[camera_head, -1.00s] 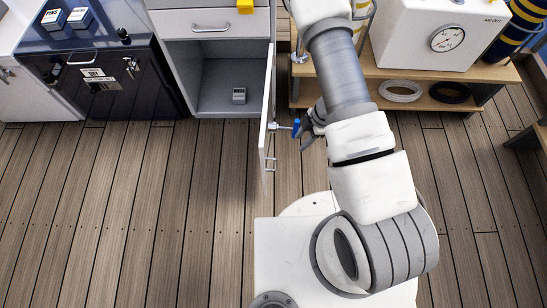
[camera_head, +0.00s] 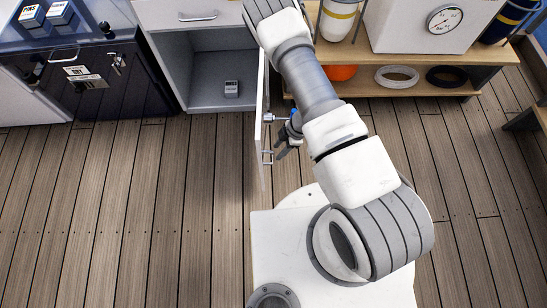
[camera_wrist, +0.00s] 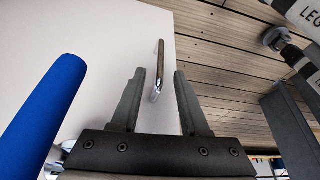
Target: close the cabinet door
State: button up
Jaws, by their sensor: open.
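The cabinet door (camera_head: 261,130) stands wide open, seen nearly edge-on in the head view; its pale outer face (camera_wrist: 115,35) fills the left of the wrist view. A bar handle (camera_head: 267,156) sits near its free edge. My gripper (camera_head: 286,148) is on the outer side of the door, close to this handle. I see no clear contact, and the depth is uncertain. The open cabinet (camera_head: 214,70) shows behind the door.
A small grey box (camera_head: 231,88) lies inside the cabinet. A wooden shelf unit (camera_head: 420,92) with rings stands right of the door. The floor (camera_head: 200,220) in front is clear.

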aim_at(273, 156)
jog(key=b+x, duration=0.1)
jog(key=x, duration=0.4)
jog(key=shift+a+f, duration=0.15)
jog(key=shift+f, duration=0.15)
grip_shut()
dwell(1.1)
